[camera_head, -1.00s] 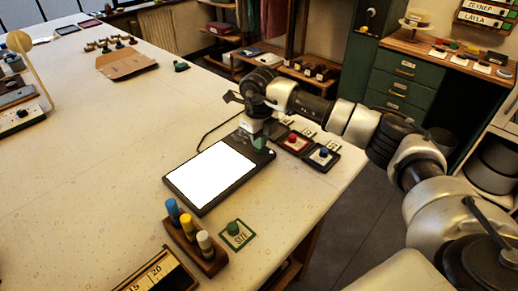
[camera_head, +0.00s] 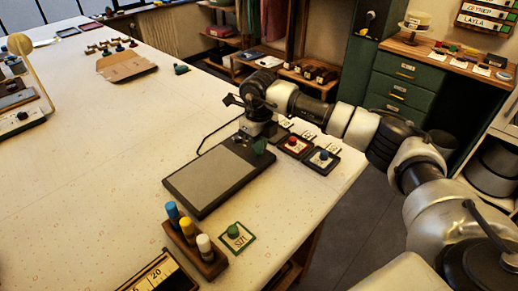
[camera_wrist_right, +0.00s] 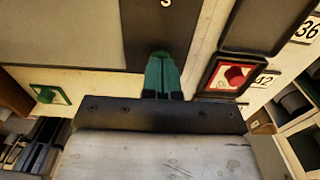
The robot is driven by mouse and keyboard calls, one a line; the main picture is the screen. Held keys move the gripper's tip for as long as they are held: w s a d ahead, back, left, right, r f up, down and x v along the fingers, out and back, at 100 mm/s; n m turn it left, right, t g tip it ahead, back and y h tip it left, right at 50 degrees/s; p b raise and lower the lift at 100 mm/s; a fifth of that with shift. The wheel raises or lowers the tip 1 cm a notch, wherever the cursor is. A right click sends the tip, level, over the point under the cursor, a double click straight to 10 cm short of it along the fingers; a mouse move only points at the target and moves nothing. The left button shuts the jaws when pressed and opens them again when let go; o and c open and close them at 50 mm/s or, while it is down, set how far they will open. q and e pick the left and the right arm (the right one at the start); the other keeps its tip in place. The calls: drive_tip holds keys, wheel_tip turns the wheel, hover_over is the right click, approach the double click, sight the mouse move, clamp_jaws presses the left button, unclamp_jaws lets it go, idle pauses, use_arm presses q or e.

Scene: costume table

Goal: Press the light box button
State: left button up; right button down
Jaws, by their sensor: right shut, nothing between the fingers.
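The light box (camera_head: 208,178) is a flat dark panel lying on the table, and its screen is a dull grey, unlit. Its control strip is at the far right end, near my right gripper (camera_head: 258,147). My right gripper is shut and empty, with green fingertips pointing down at that strip. In the right wrist view the closed fingertips (camera_wrist_right: 163,62) are over the dark box surface (camera_wrist_right: 150,20). I cannot make out the button itself or tell whether the fingertips touch it. My left gripper is out of view.
Red (camera_head: 293,142) and blue (camera_head: 322,156) buttons on dark plates sit right of the box, near the table edge. A green button (camera_head: 234,231) and a wooden rack (camera_head: 208,262) with several coloured pegs stand in front. The table's middle left is clear.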

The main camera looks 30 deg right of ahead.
drive_tip(key=shift+r+p, duration=1.9)
drive_tip(key=shift+r, duration=1.4)
drive_tip(key=shift+s+d+f, duration=0.1)
